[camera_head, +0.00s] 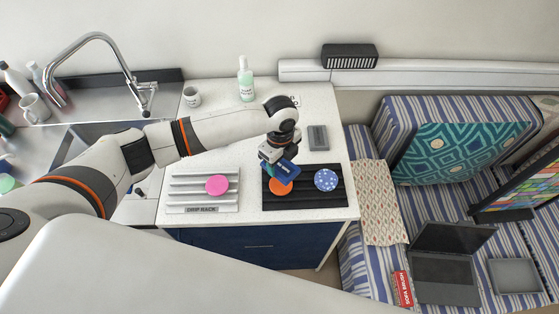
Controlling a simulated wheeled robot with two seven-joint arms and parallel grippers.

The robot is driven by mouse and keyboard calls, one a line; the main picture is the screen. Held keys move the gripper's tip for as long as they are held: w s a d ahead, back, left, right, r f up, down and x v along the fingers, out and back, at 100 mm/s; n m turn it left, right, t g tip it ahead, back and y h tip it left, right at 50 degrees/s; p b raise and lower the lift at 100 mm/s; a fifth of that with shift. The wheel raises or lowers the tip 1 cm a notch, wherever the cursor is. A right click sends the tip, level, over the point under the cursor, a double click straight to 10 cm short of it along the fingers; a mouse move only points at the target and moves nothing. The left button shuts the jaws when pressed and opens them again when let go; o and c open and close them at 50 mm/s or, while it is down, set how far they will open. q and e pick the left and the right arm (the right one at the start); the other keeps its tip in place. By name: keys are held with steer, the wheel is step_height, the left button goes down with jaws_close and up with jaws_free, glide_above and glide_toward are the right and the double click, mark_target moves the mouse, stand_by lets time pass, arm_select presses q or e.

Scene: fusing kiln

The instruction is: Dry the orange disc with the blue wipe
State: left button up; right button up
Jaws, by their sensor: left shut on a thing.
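The orange disc (279,188) lies on a black ribbed mat (305,200) at the front right of the white counter. My left gripper (278,164) reaches in from the left and is shut on the blue wipe (286,173). The wipe is over the upper part of the orange disc and hides it. I cannot tell whether the wipe touches the disc. My right gripper is not in view.
A blue spotted disc (325,180) lies on the mat to the right. A pink disc (217,184) lies on the drip rack (190,190) to the left. A bottle (245,80), a mug (192,96) and a grey block (318,138) stand farther back.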

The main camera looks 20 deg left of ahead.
arm_select(q)
steer(key=shift+w+r, duration=0.15)
steer(key=shift+r, duration=0.85)
steer(key=shift+s+r, duration=0.25)
steer(key=shift+r, duration=0.1)
steer(key=shift+w+f, duration=0.1)
steer(key=shift+w, duration=0.05)
